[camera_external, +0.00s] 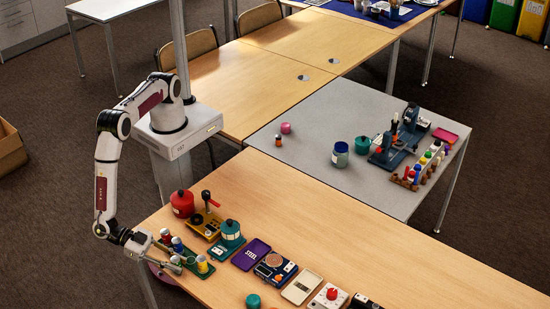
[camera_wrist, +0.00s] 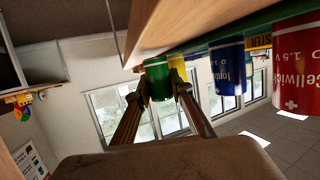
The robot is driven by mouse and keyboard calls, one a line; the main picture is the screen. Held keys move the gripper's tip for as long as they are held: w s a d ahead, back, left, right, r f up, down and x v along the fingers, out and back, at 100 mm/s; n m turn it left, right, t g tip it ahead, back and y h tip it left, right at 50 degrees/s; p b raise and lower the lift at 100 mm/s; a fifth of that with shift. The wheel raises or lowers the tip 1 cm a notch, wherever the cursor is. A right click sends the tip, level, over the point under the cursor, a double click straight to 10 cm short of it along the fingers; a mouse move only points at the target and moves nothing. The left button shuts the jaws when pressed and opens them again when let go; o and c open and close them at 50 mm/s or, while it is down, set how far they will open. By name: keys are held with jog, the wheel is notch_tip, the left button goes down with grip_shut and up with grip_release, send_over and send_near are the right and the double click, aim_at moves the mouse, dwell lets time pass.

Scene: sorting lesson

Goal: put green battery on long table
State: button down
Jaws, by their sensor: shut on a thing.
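The green battery (camera_wrist: 156,76) is between the two fingertips of my gripper (camera_wrist: 162,88) in the wrist view. My gripper is shut on it. In the external view my gripper (camera_external: 172,261) is low at the left end of the front wooden table (camera_external: 330,236), beside the battery holder. There the green battery is mostly hidden by the fingers. In the wrist view a yellow battery (camera_wrist: 177,64) is close behind the green one. A blue battery (camera_wrist: 227,66) and a red battery (camera_wrist: 296,78) are to its right. Whether the green battery still touches the holder cannot be told.
The table's middle and right are clear. A grey table (camera_external: 335,105) adjoins behind.

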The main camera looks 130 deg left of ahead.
jog(key=shift+f, duration=0.25)
jog(key=shift+f, duration=0.15)
jog(key=c, duration=1.8)
grip_release()
jog(key=shift+s+d+r, duration=0.1)
jog(key=shift+s+r, duration=0.1)
jog(key=v, duration=1.1)
jog(key=shift+s+d+r, duration=0.1)
jog(key=shift+s+d, duration=0.05)
jog(key=shift+s, duration=0.1)
jog(key=shift+w, duration=0.1)
